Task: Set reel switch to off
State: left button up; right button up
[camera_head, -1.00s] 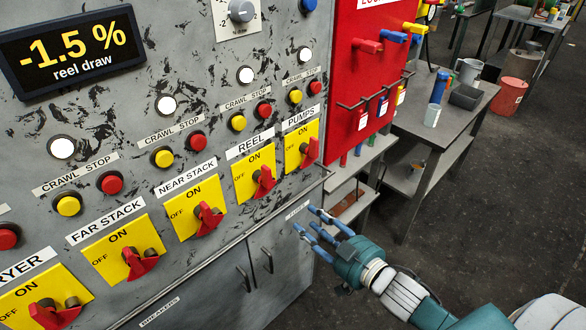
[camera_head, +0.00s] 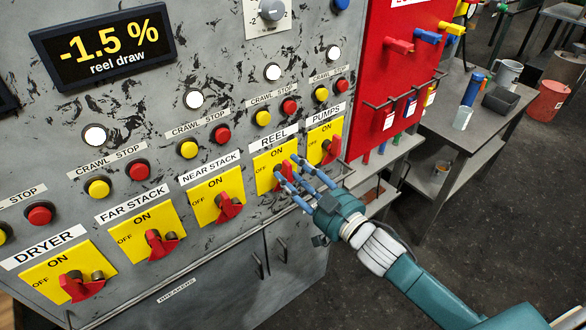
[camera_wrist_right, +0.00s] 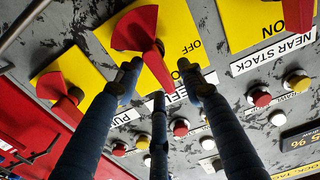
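The reel switch (camera_head: 285,168) is a red handle on a yellow plate marked ON at the top and OFF at the left, below the REEL label (camera_head: 273,138). It also shows large in the right wrist view (camera_wrist_right: 138,28), upside down. My right gripper (camera_head: 292,172) is open and empty, with its blue fingers spread in front of the switch. In the right wrist view, the fingertips (camera_wrist_right: 160,72) reach up to the handle's near end; whether they touch it I cannot tell. My left gripper is out of view.
The pumps switch (camera_head: 331,148) is close on the right and the near stack switch (camera_head: 229,207) on the left. Crawl and stop buttons line the panel above. A red board (camera_head: 385,75) and grey table (camera_head: 465,135) stand right. Open floor lies in front of the cabinet.

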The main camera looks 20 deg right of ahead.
jog(key=shift+w+a, duration=0.1)
jog(key=shift+w, duration=0.2)
grip_shut()
jog(key=shift+a+n, duration=0.1)
jog(key=shift+n, duration=0.3)
